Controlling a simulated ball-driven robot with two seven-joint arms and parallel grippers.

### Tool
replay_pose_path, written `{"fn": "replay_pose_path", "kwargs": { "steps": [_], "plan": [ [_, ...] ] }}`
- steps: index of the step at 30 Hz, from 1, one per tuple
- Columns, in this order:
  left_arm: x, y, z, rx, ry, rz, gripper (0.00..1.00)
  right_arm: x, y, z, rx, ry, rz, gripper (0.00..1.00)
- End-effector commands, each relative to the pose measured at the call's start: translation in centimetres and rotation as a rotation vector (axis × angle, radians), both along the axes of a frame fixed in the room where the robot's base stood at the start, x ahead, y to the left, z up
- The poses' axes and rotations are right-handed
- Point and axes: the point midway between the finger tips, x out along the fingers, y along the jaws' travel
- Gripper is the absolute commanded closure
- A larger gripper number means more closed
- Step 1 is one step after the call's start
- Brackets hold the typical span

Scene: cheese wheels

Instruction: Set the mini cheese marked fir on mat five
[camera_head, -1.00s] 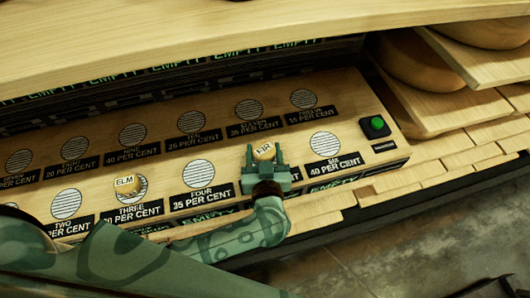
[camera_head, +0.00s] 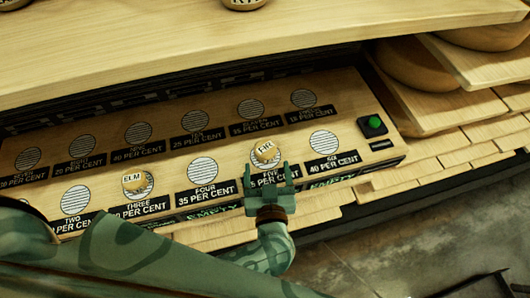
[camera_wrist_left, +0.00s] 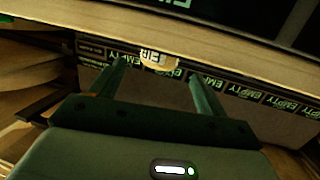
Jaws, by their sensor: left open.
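The mini cheese marked fir (camera_head: 266,150) is a small pale yellow wheel on the striped round mat five (camera_head: 254,158), covering much of it. Its marked face also shows in the left wrist view (camera_wrist_left: 158,60). My left gripper (camera_head: 268,172) is open, on the near side of the cheese, over the label of mat five. In the left wrist view its two fingers (camera_wrist_left: 157,72) are spread apart, with the cheese beyond the tips and nothing held between them. My right gripper is not in view.
A cheese marked elm (camera_head: 135,183) sits on mat three. Mats four (camera_head: 202,170) and six (camera_head: 323,141) beside mat five are bare. A box with a green button (camera_head: 373,124) stands at the board's right end. A wooden shelf (camera_head: 250,45) overhangs the back.

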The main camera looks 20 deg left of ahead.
Motion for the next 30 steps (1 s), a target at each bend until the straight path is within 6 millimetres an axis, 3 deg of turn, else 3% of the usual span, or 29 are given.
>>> {"fn": "replay_pose_path", "kwargs": {
  "steps": [3, 9, 30],
  "plan": [
    [-2.4, -1.0, 0.6, -0.001, 0.002, 0.001, 0.24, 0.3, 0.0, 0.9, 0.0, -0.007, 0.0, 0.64],
    [-4.4, -1.9, 0.8, 0.0, 0.001, 0.001, 0.24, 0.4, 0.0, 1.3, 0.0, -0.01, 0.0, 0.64],
    [-4.7, -2.0, 0.7, 0.0, 0.0, 0.0, 0.24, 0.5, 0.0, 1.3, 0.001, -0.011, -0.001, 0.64]
  ]
}}
